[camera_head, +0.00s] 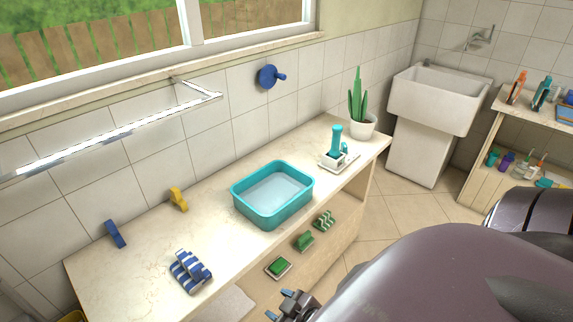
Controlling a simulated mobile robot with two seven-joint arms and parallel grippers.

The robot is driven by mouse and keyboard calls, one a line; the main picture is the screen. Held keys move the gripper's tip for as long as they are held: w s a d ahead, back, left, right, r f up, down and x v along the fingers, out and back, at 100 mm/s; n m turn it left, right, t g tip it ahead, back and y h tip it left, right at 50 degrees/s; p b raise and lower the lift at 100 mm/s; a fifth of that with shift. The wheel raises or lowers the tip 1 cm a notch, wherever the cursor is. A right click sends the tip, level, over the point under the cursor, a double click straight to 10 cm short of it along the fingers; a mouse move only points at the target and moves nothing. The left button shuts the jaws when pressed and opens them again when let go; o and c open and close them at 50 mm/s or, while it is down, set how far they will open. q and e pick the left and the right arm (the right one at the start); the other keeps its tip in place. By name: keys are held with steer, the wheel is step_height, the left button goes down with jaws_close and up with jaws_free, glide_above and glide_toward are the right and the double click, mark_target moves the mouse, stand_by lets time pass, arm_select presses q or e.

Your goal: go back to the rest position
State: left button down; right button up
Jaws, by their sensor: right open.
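My right gripper (285,303) shows at the bottom edge in the head view. It is open, and I see nothing between its fingers. It is in front of the stone counter (140,240), low near the counter's front edge. My right arm's large dark links fill the lower right and hide the floor behind them. My left gripper and left arm are not in view.
On the counter are a teal basin (272,216), a striped cloth (189,271), a yellow clip (178,198), a blue clip (115,233), a teal bottle (336,141) and a potted plant (362,122). Green items (304,240) sit below the front edge. A sink (435,97) stands behind.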

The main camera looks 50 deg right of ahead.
steer(key=shift+s+d+f+m, duration=0.1)
steer(key=shift+s+d+m, duration=0.15)
steer(key=shift+m, duration=0.3)
steer(key=shift+s+d+m, duration=0.15)
steer(key=shift+s+m, duration=0.05)
steer(key=shift+m, duration=0.35)
stand_by(0.5)
